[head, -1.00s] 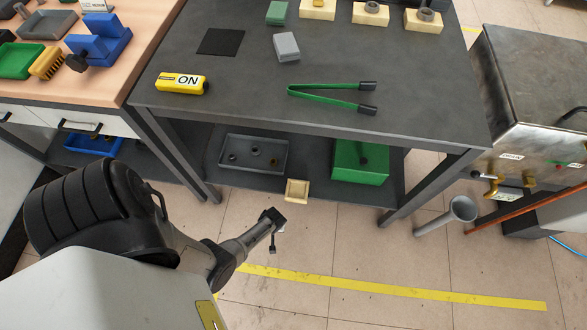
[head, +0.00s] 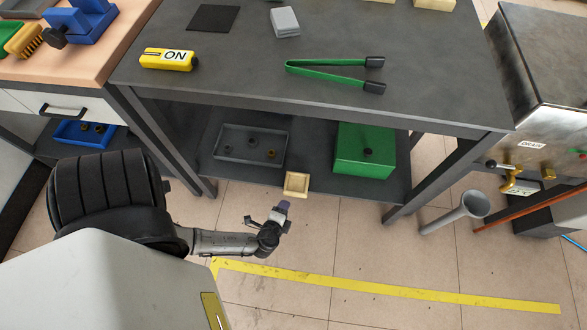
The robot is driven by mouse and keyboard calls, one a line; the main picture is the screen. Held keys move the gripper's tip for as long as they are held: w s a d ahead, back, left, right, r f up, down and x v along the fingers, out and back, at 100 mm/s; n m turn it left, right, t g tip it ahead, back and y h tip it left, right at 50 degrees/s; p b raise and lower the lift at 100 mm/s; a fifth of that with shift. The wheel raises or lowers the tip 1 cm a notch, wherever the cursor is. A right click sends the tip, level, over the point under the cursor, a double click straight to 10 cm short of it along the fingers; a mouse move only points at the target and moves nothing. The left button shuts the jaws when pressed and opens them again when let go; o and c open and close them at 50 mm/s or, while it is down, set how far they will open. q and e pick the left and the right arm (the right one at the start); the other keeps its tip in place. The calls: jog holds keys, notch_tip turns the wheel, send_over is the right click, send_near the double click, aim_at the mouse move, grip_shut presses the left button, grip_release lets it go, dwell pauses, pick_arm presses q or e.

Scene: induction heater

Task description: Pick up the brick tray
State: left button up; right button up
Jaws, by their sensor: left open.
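The brick tray appears to be the small cream square tray (head: 297,183) with a raised rim. It sits at the front edge of the lower shelf, under the dark table, and seems to overhang it slightly. My left gripper (head: 268,213) is open and empty, just below and left of the tray in the picture. A gap shows between them, and nothing hides the tray. My right gripper is not in view.
On the lower shelf (head: 222,182), a grey tray (head: 227,155) with small parts lies left of the cream tray and a green box (head: 352,150) right. The tabletop (head: 240,60) overhangs the shelf. A grey funnel pipe (head: 455,212) stands right. Floor in front is clear.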

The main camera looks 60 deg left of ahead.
aim_at(292, 195)
pick_arm(q)
jog(key=b+x, duration=0.3)
jog(key=x, duration=0.4)
jog(key=shift+s+f+b, duration=0.1)
jog(key=shift+s+b, duration=0.05)
jog(key=shift+b, duration=0.25)
jog(key=shift+b+x, duration=0.65)
jog(key=shift+x, duration=0.8)
jog(key=shift+a, duration=0.15)
jog(key=c, duration=0.8)
jog(key=shift+o, duration=0.2)
